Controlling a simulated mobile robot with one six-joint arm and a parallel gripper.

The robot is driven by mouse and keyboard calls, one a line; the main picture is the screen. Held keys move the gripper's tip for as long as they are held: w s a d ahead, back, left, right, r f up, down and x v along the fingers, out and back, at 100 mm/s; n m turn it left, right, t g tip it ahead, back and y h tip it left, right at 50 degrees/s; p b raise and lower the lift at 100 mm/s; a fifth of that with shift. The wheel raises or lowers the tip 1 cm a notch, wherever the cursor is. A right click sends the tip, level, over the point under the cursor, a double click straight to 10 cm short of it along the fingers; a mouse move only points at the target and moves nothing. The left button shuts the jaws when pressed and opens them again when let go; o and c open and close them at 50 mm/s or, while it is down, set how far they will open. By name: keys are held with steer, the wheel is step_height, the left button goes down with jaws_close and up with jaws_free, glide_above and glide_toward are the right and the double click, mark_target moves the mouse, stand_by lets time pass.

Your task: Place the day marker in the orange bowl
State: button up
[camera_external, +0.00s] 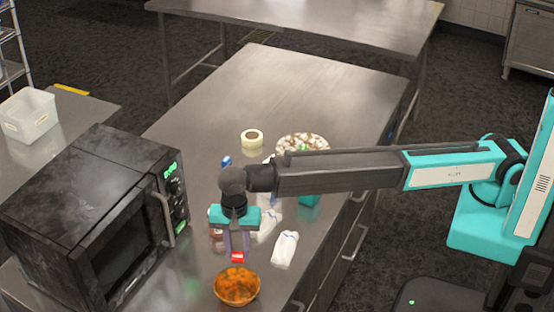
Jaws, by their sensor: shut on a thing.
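The orange bowl (238,288) sits on the steel counter at the front, right of the microwave. My gripper (238,254) points down just behind and above the bowl's far rim. It is shut on a small red block with a pale mark, which I take to be the day marker (237,258). The marker appears just above the bowl's far rim; its exact height over the bowl is hard to tell. The bowl's inside looks mottled orange.
A black microwave (95,215) stands close on the left. A white item (286,249) lies right of my gripper. A tape roll (252,138), a patterned bowl (303,144) and a blue item (227,161) are farther back. The far counter (290,80) is clear.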

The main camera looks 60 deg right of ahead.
steer(key=s+a+r+m+y+p, duration=0.2)
steer(key=a+r+m+y+p, duration=0.2)
steer(key=a+r, duration=0.1)
steer(key=shift+s+r+y, duration=0.4)
steer(key=shift+r, duration=0.05)
steer(key=shift+f, duration=0.2)
steer(key=b, duration=0.7)
glide_above(242, 288)
steer(key=shift+f, duration=5.3)
steer(key=o, duration=1.1)
